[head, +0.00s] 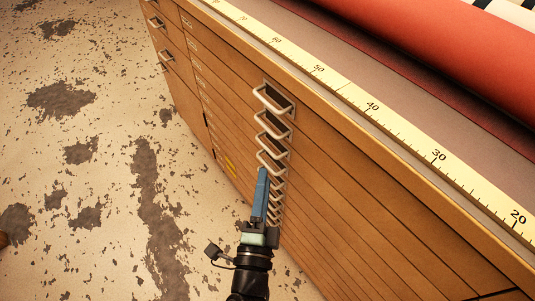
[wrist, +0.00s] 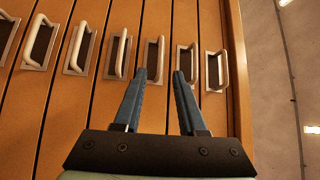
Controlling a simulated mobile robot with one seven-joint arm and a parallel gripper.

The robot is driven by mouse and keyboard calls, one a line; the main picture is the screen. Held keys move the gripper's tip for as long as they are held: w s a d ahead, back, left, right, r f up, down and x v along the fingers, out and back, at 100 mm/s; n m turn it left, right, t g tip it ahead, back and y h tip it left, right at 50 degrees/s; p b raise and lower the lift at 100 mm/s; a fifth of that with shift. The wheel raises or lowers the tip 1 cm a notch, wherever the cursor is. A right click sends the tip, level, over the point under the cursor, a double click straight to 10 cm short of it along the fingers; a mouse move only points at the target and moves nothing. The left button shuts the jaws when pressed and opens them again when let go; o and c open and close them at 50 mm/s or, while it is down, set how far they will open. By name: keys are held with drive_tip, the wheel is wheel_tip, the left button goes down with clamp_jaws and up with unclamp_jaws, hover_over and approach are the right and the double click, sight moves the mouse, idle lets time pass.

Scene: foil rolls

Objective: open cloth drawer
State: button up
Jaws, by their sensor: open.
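A wooden cabinet (head: 330,150) has a column of shallow drawers with pale metal loop handles on dark backing plates. The top handle (head: 272,97) and the second handle (head: 272,124) show clear of my gripper in the head view. My gripper (head: 262,172) is in front of the column, by the third handle (head: 271,160). In the wrist view my gripper (wrist: 159,76) is open and empty, its blue fingers pointing at the third handle (wrist: 158,58) from the right. I cannot tell whether they touch it. All drawers seen look closed. No readable label marks the cloth drawer.
A yellow measuring strip (head: 372,106) runs along the cabinet top's front edge. A red roll (head: 440,60) lies behind it. Further handles (head: 166,55) are on the cabinet's left part.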

drive_tip(key=w+d, duration=0.1)
drive_tip(key=w, duration=0.6)
drive_tip(key=shift+r, duration=0.45)
clamp_jaws()
idle(0.9)
